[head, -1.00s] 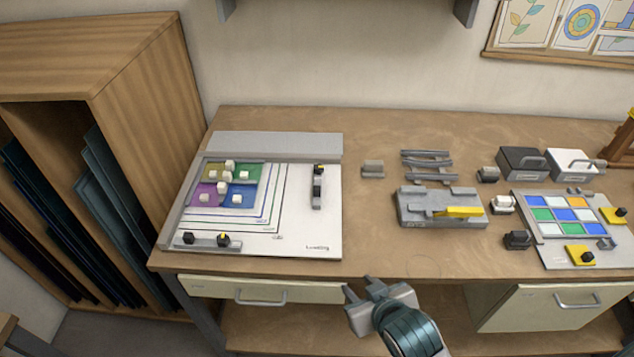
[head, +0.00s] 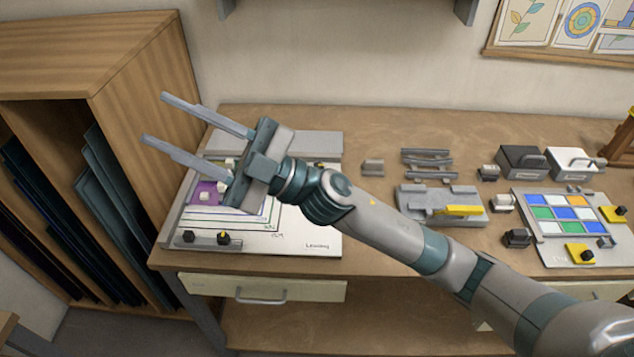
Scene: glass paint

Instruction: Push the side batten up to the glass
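My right gripper (head: 155,118) is open and empty. It is raised over the left part of the white layout board (head: 300,246), fingers pointing up and left. The glass on the board is mostly hidden behind it; a purple pane (head: 207,192) shows, with a white knob on it. The side batten (head: 319,165) at the board's right is almost wholly covered by my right wrist; only a bit of its far end shows. Another grey batten (head: 207,241) with two dark knobs lies along the board's front left edge. My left gripper is out of view.
A grey fixture (head: 418,207) with a yellow lever, small blocks and a tray of coloured tiles (head: 560,214) stand on the right of the bench. A wooden rack (head: 115,60) of dark sheets stands close at the left.

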